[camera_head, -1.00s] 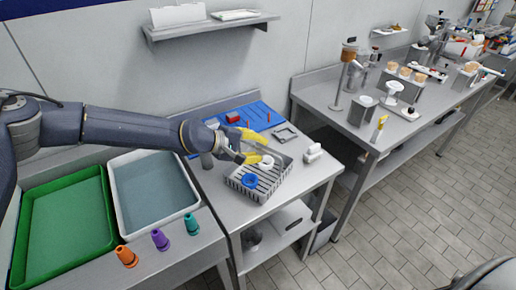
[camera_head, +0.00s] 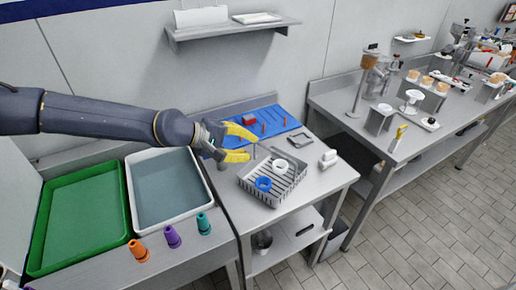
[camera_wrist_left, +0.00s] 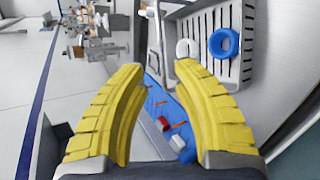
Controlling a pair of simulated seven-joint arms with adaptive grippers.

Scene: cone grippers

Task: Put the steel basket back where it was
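The steel basket (camera_head: 262,194) is a grey slotted tray on the small steel table, holding a blue ring (camera_head: 264,184) and a white ring (camera_head: 281,165). In the left wrist view the basket (camera_wrist_left: 240,78) is at the upper right, partly hidden by a finger, with the blue ring (camera_wrist_left: 224,43) and white ring (camera_wrist_left: 187,47) in it. My left gripper (camera_head: 248,149) has yellow fingers spread apart with nothing between them. It hangs behind and left of the basket, apart from it. The fingers also show wide open in the left wrist view (camera_wrist_left: 157,75). My right gripper is not in view.
A blue mat (camera_head: 282,119) with a red block and red pegs lies behind the basket. A small grey frame (camera_head: 301,140) and a white item (camera_head: 328,158) are right of it. A green tray (camera_head: 78,222), white-rimmed tub (camera_head: 207,210) and three cones stand left.

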